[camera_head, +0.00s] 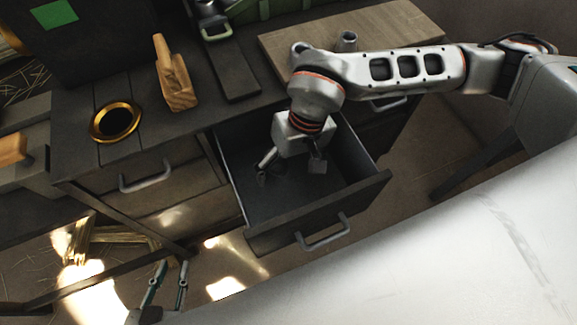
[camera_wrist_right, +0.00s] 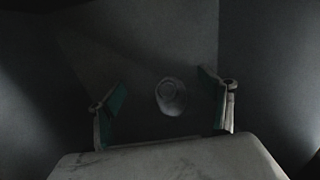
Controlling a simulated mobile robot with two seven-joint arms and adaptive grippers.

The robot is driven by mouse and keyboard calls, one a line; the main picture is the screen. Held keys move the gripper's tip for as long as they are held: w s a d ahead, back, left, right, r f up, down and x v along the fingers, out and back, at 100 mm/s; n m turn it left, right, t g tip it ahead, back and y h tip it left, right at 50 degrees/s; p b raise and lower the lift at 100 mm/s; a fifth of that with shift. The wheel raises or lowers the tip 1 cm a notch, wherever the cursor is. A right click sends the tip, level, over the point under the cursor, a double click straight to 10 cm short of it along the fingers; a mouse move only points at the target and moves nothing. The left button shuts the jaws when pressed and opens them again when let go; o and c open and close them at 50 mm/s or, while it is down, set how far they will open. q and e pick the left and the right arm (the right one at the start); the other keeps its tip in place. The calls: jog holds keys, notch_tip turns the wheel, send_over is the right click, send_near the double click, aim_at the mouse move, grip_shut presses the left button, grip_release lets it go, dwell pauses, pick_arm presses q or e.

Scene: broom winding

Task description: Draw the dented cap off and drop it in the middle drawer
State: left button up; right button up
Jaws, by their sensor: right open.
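The middle drawer (camera_head: 268,240) is pulled open below the worktop. My right gripper (camera_head: 290,170) reaches down inside it, fingers apart. In the right wrist view, a small round grey piece (camera_wrist_right: 171,97), apparently the cap, shows between the open fingers (camera_wrist_right: 160,88) against the drawer's dark floor (camera_wrist_right: 130,45). Neither finger touches it; its dent cannot be made out. In the head view it is hidden by the gripper. My left gripper (camera_head: 168,278) is at the lower left, open and empty, away from the drawer.
The left drawer (camera_head: 165,195) is shut. On the worktop are a brass ring (camera_head: 115,121), a wooden block tool (camera_head: 175,75), a dark clamp bar (camera_head: 228,65), and a small metal cylinder (camera_head: 346,41) on a wooden board (camera_head: 390,22). The drawer walls enclose my right gripper.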

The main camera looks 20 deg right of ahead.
dwell(0.6)
pick_arm(q)
jog(key=w+r+t+p, duration=0.1)
jog(key=w+r+p, duration=0.2)
jog(key=r, duration=0.3)
pick_arm(e)
jog(key=shift+r, duration=3)
pick_arm(q)
jog(key=shift+r, duration=0.1)
jog(key=w+r+t+p, duration=0.1)
jog(key=w+r+p, duration=0.1)
jog(key=r, duration=0.3)
jog(key=w+r+p, duration=0.1)
jog(key=r+p, duration=0.3)
jog(key=r, duration=0.2)
jog(key=shift+w+r+m+t+h, duration=0.2)
jog(key=shift+w+m+t+h, duration=0.1)
jog(key=shift+w+t, duration=0.1)
pick_arm(e)
notch_tip(320, 180, up, 12)
